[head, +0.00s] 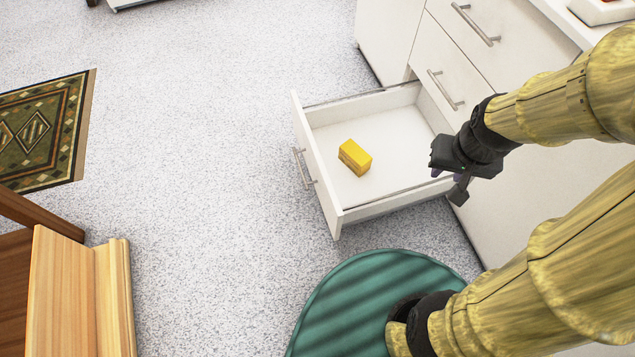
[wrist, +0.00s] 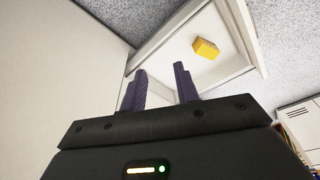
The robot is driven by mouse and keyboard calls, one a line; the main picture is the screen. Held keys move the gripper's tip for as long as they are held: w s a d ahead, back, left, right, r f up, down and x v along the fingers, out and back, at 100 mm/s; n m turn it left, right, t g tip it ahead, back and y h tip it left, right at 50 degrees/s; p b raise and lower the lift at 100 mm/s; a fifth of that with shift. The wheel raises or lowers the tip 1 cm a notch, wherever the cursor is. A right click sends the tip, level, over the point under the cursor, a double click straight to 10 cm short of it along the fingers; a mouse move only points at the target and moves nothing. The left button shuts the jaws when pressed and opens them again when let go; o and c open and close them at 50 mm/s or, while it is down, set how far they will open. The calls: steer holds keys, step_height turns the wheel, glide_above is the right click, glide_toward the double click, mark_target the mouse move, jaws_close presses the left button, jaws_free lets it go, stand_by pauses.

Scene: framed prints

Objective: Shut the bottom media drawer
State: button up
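The bottom media drawer (head: 325,200) is pulled well out of the white cabinet, with its bar handle (head: 303,168) on the front panel. A yellow block (head: 355,157) lies inside on the drawer floor. The drawer also shows in the wrist view (wrist: 172,40), with the yellow block (wrist: 205,48) in it. My gripper (head: 448,188) is beside the cabinet, near the drawer's right rear side. In the wrist view its two dark fingers (wrist: 160,90) are apart with nothing between them. Whether it touches the drawer side is hard to tell.
Shut drawers (head: 455,60) with bar handles sit above the open one. The speckled floor (head: 220,130) in front of the drawer is clear. A patterned rug (head: 40,130) and wooden furniture (head: 70,300) are at left. My green base is at the bottom.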

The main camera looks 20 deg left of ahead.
steer(key=a, duration=0.1)
steer(key=w+a+n, duration=0.1)
steer(key=a+n+g+p, duration=0.1)
steer(key=shift+w+a+f, duration=0.35)
steer(key=shift+w, duration=0.05)
jaws_close()
steer(key=a+f+n+g+h+p, duration=0.1)
steer(key=a+f+n+h+p, duration=0.1)
steer(key=a+f+n, duration=0.45)
steer(key=a+f+n+g+h+p, duration=0.1)
steer(key=a+n+p, duration=0.15)
steer(key=a, duration=0.65)
steer(key=s+a+f+n+t+h+p, duration=0.2)
steer(key=s+a+f+n, duration=0.3)
steer(key=a+n, duration=0.1)
steer(key=s+a+f+n+t+h+p, duration=0.2)
steer(key=s+a+f+n+t, duration=0.1)
steer(key=s+a+f+n, duration=0.2)
steer(key=a+n, duration=0.2)
steer(key=a, duration=0.1)
steer(key=shift+s+t, duration=0.15)
steer(key=shift+t, duration=0.15)
steer(key=shift+a, duration=0.1)
